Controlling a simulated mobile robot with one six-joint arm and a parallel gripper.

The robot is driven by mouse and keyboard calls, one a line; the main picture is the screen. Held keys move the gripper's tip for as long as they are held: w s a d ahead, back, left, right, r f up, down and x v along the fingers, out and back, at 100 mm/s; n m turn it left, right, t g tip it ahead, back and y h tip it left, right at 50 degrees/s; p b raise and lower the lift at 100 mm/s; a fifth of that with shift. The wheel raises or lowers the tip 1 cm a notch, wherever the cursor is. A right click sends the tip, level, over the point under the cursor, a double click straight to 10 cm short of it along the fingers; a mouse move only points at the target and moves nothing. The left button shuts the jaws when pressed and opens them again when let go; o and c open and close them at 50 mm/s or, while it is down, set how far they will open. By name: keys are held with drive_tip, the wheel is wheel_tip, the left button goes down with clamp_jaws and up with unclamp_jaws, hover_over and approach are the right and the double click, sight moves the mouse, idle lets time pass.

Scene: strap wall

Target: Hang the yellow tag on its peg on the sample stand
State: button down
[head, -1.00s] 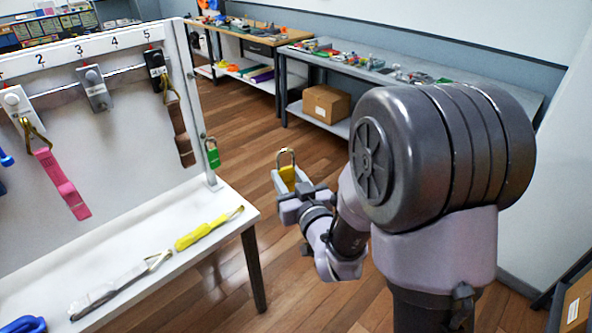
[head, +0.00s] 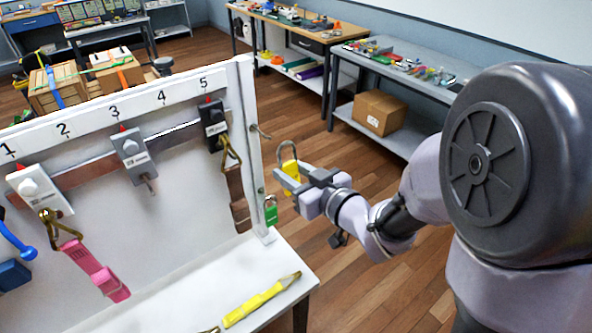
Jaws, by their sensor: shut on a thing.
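My gripper (head: 297,188) is shut on the yellow tag (head: 290,173), which is shaped like a padlock with a metal loop standing upright above the fingers. The fingers hide part of its yellow body. The sample stand (head: 246,100) is the white upright board at left, numbered 1 to 5. A bare metal peg (head: 260,131) sticks out from its right edge post, up and left of the held tag. The loop looks apart from this peg. A green tag (head: 271,211) hangs lower on the same post, below and left of my gripper.
Several straps with buckles, among them a pink one (head: 95,270), hang on the board's front. A yellow strap (head: 260,300) lies on the white shelf below. Benches with loose parts and a cardboard box (head: 380,112) stand behind. Open floor lies right of the stand.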

drive_tip(key=x, duration=0.9)
drive_tip(key=shift+f+b, duration=0.15)
drive_tip(key=shift+b, duration=0.3)
idle(0.5)
drive_tip(key=c, duration=0.9)
unclamp_jaws()
drive_tip(key=shift+o, duration=0.2)
drive_tip(key=shift+s, duration=0.1)
